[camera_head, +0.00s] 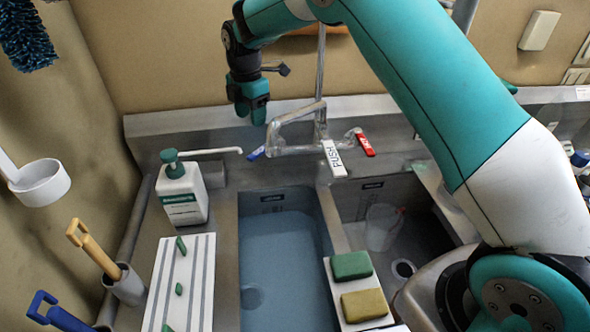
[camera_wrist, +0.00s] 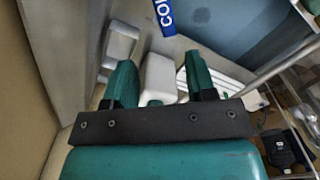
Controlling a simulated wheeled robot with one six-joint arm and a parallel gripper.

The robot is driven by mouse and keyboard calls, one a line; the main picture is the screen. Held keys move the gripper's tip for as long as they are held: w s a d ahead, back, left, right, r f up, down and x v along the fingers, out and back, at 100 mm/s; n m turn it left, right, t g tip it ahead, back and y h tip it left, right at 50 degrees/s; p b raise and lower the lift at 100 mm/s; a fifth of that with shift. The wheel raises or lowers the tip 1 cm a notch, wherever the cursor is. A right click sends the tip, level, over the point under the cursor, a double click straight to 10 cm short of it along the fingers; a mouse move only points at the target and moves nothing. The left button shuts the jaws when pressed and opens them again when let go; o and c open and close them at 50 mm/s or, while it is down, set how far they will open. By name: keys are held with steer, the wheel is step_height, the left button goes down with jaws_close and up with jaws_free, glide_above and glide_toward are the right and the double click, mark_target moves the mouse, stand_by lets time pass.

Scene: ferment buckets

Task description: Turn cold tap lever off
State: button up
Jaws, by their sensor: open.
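The cold tap lever (camera_head: 256,153) is blue and sits at the left end of the metal tap (camera_head: 290,130) behind the sink. In the wrist view the lever (camera_wrist: 163,15) shows at the top edge as a blue bar with white letters, partly cut off by the frame. My gripper (camera_head: 252,115) is above and slightly left of the lever, apart from it, pointing down. In the wrist view my gripper (camera_wrist: 161,75) is open, with nothing held. A red lever (camera_head: 365,142) is at the tap's right end, and a white PUSH lever (camera_head: 333,158) is between them.
A white soap bottle (camera_head: 182,190) with a green pump stands left of the tap, its spout reaching toward the blue lever. The left basin (camera_head: 285,250) holds bluish water. The right basin (camera_head: 400,250) holds a clear cup (camera_head: 382,228). Two sponges (camera_head: 351,265) lie on the divider.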

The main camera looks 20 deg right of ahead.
step_height(320, 180, up, 7)
steer(key=b, duration=0.2)
steer(key=s+r+m, duration=0.1)
steer(key=s+m, duration=0.1)
steer(key=s, duration=0.4)
steer(key=s+a+r+m+y+b, duration=0.1)
steer(key=s+m, duration=0.1)
steer(key=s, duration=0.4)
steer(key=s+r+m, duration=0.1)
steer(key=s+m, duration=0.2)
steer(key=s, duration=0.2)
steer(key=shift+s+a+r+y, duration=0.2)
steer(key=shift+s+r+y, duration=0.1)
steer(key=shift+s+r, duration=0.1)
steer(key=s+f+m+y+b, duration=0.1)
steer(key=s+m, duration=0.4)
steer(key=s, duration=0.8)
steer(key=shift+a+f+y+b, duration=0.3)
steer(key=shift+f+b, duration=0.1)
steer(key=shift+f, duration=0.15)
steer(key=shift+w, duration=0.15)
